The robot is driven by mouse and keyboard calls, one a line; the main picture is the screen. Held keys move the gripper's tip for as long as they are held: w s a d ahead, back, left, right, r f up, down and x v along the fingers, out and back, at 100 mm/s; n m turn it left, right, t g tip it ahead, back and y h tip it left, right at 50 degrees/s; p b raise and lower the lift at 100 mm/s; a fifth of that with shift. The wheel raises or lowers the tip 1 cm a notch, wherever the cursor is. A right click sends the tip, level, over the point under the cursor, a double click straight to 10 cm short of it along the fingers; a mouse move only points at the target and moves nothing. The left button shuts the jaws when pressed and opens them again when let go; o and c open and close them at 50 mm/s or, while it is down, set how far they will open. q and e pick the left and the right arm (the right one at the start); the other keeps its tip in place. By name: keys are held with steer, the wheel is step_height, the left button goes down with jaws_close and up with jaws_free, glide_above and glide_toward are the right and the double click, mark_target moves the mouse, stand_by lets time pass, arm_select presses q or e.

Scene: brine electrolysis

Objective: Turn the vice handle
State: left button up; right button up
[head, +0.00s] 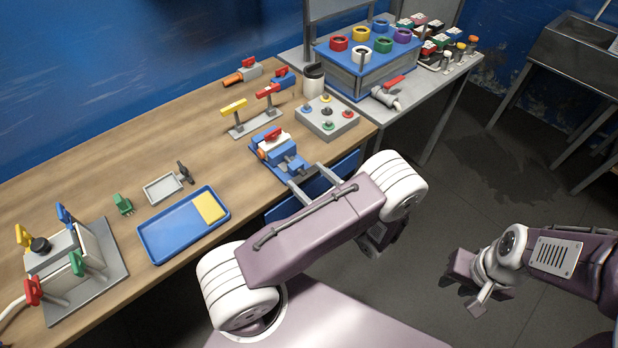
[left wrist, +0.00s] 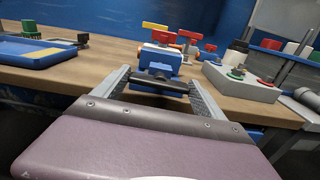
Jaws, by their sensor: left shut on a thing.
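The blue vice (head: 286,159) is mounted near the front edge of the wooden bench, with a red-and-white part on top. In the left wrist view the vice (left wrist: 158,60) is straight ahead, and its dark bar handle (left wrist: 160,82) lies crosswise on the near side. My left gripper (head: 312,182) reaches up to the vice's front. In the left wrist view its fingers (left wrist: 160,84) are at the two ends of the handle, shut on it. The handle is hard to make out in the head view. My right gripper (head: 468,282) is empty and open above the floor, away from the bench.
A grey button box (head: 327,118) stands right of the vice. A yellow-and-red valve stand (head: 255,124) is behind it. A blue tray (head: 165,235) with a yellow block lies to the left. A blue drawer (head: 285,208) is under the bench edge. Floor on the right is clear.

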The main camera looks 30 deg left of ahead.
arm_select(q)
steer(key=m+p, duration=0.1)
steer(key=m, duration=0.1)
steer(key=shift+r+m, duration=0.15)
steer(key=shift+m, duration=0.15)
steer(key=m+p, duration=0.2)
steer(key=m, duration=0.2)
steer(key=shift+w+m, duration=0.1)
steer(key=shift+m, duration=0.2)
steer(key=m+p, duration=0.1)
steer(key=m, duration=0.3)
steer(key=shift+w+d+f+m, duration=0.1)
steer(key=shift+f+m, duration=0.05)
steer(key=shift+m, duration=0.8)
steer(key=shift+f+m, duration=0.1)
steer(key=shift+m, duration=1.15)
steer(key=o, duration=1.3)
steer(key=shift+d, duration=0.1)
